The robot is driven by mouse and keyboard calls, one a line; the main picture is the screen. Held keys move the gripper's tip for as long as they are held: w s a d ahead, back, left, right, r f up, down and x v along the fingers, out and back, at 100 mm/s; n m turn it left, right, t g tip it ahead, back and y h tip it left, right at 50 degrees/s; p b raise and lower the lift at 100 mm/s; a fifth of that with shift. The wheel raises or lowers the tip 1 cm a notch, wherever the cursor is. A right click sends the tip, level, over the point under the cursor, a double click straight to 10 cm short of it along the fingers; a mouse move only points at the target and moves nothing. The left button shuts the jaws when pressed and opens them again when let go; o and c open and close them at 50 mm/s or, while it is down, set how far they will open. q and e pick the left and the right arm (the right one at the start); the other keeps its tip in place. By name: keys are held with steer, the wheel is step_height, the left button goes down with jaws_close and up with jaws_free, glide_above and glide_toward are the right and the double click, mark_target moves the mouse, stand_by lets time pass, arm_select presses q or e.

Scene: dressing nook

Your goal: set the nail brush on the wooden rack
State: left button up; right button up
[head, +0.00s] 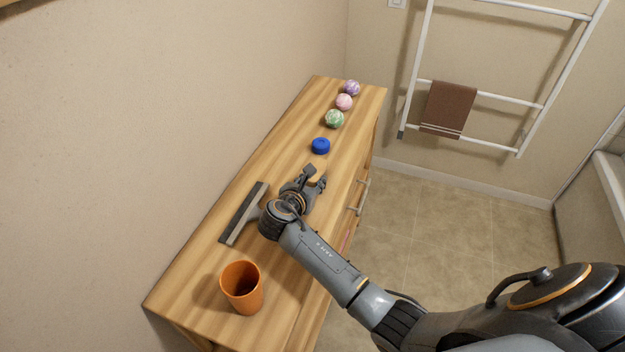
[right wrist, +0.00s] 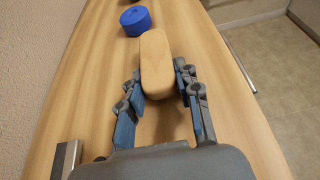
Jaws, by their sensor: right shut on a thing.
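The nail brush (right wrist: 155,62) is a rounded, pale wooden block. In the right wrist view it sits between the two fingers of my right gripper (right wrist: 160,88), which is shut on it. In the head view my right gripper (head: 314,183) is over the wooden cabinet top, and only a little of the brush shows. I cannot tell whether the brush touches the top. I cannot make out a wooden rack in either view. My left gripper is not in view.
On the cabinet top (head: 190,277) are a blue round item (head: 320,146), green (head: 334,119), pink (head: 344,102) and purple (head: 352,88) balls, a squeegee (head: 240,217) and an orange cup (head: 242,288). A white towel ladder (head: 412,85) holds a brown towel (head: 448,108).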

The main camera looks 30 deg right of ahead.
steer(key=o, duration=1.1)
steer(key=shift+f, duration=0.1)
steer(key=shift+o, duration=0.2)
steer(key=shift+a+r, duration=0.1)
steer(key=shift+r, duration=0.15)
steer(key=p+v, duration=0.9)
steer(key=v, duration=0.1)
steer(key=shift+s+r, duration=0.1)
steer(key=shift+r, duration=0.05)
steer(key=shift+s+a+r+p, duration=0.1)
steer(key=shift+s+a+p, duration=0.4)
steer(key=shift+a, duration=0.1)
